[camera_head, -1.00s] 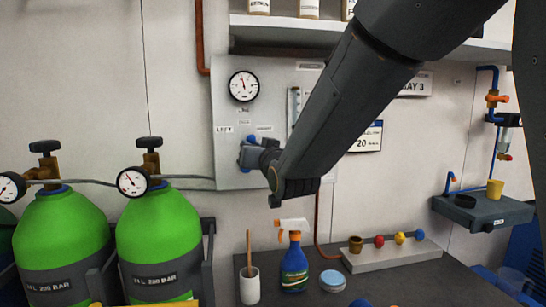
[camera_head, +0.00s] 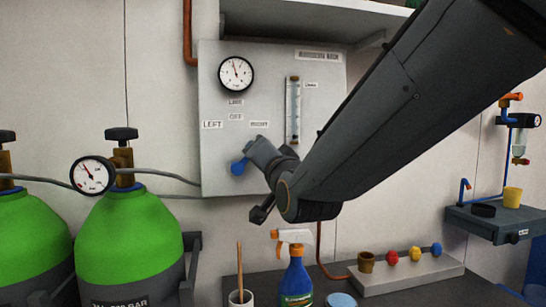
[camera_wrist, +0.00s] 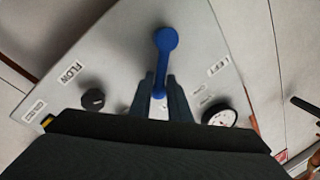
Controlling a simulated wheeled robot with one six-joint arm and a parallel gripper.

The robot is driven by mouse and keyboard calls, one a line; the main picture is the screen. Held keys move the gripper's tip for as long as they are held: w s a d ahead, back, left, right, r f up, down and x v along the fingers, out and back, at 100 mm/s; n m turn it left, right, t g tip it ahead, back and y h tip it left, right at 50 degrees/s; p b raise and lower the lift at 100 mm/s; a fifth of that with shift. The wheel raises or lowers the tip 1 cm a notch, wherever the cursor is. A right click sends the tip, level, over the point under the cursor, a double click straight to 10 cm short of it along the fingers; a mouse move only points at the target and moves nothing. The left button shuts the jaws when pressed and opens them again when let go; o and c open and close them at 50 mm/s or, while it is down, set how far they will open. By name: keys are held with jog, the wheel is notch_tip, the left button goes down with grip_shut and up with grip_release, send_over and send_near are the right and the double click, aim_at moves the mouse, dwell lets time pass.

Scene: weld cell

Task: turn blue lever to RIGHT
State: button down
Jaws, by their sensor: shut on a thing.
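The blue lever (camera_head: 239,168) is on the grey wall panel (camera_head: 222,80), below the LEFT (camera_head: 212,124), OFF (camera_head: 236,117) and RIGHT (camera_head: 259,124) labels. My gripper (camera_head: 256,150) is shut on it. In the head view, the lever's round blue end shows at the lower left of the jaws; the rest is hidden, and the gripper lies up and to the right, under the RIGHT label. In the wrist view, the blue lever (camera_wrist: 165,42) runs between the two fingers of my gripper (camera_wrist: 160,84), with its round end beyond the fingertips.
A gauge (camera_head: 236,74) and a flow tube (camera_head: 293,110) are on the panel near my arm. A black knob (camera_wrist: 93,99) shows in the wrist view. Green cylinders (camera_head: 130,240) stand at left. A spray bottle (camera_head: 296,280) stands on the bench below.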

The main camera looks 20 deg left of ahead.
jog(key=shift+d+r, duration=0.1)
jog(key=shift+r, duration=0.1)
jog(key=c, duration=1.8)
grip_release()
jog(key=shift+w, duration=0.1)
jog(key=shift+o, duration=0.2)
jog(key=shift+f, duration=0.1)
jog(key=b+v, duration=0.1)
jog(key=v, duration=0.7)
